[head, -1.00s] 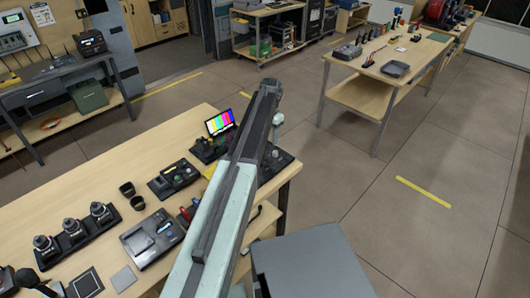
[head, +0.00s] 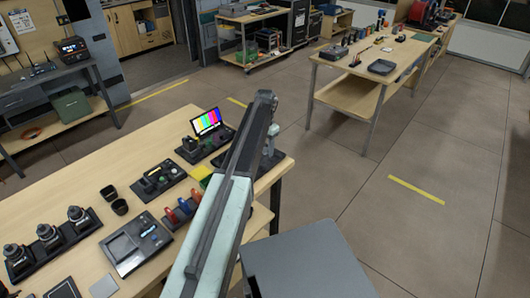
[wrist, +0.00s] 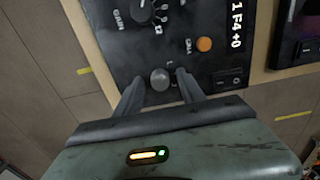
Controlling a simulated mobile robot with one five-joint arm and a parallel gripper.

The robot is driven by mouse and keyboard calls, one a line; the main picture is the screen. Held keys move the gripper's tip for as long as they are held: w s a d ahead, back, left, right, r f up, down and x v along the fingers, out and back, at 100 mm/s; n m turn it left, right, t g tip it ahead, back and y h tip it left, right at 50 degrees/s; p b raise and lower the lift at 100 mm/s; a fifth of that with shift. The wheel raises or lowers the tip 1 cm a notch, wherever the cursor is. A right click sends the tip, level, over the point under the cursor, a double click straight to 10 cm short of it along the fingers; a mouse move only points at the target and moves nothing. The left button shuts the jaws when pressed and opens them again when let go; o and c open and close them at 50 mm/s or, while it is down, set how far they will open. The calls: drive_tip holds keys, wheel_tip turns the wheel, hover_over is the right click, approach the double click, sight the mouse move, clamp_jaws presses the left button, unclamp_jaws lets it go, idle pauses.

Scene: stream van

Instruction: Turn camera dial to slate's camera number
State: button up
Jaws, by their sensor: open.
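In the wrist view, my gripper (wrist: 158,86) is open over a dark control panel (wrist: 120,50). Its two fingers reach to either side of a round silver knob (wrist: 160,79); whether they touch it I cannot tell. A black dial (wrist: 142,10) with a ring of marks shows at the top edge, cut off, beside the word GAIN. White characters on a black strip (wrist: 237,25) seem to read "1F4+0". An orange button (wrist: 204,44) is right of the knob. In the head view my arm covers much of this corner. I cannot make out a slate.
A second table (head: 400,55) stands behind. Floor to the right is open.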

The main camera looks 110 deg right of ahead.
drive_tip(key=shift+r, duration=0.1)
clamp_jaws()
drive_tip(key=shift+m, duration=0.3)
drive_tip(key=m, duration=0.4)
drive_tip(key=shift+m, duration=2)
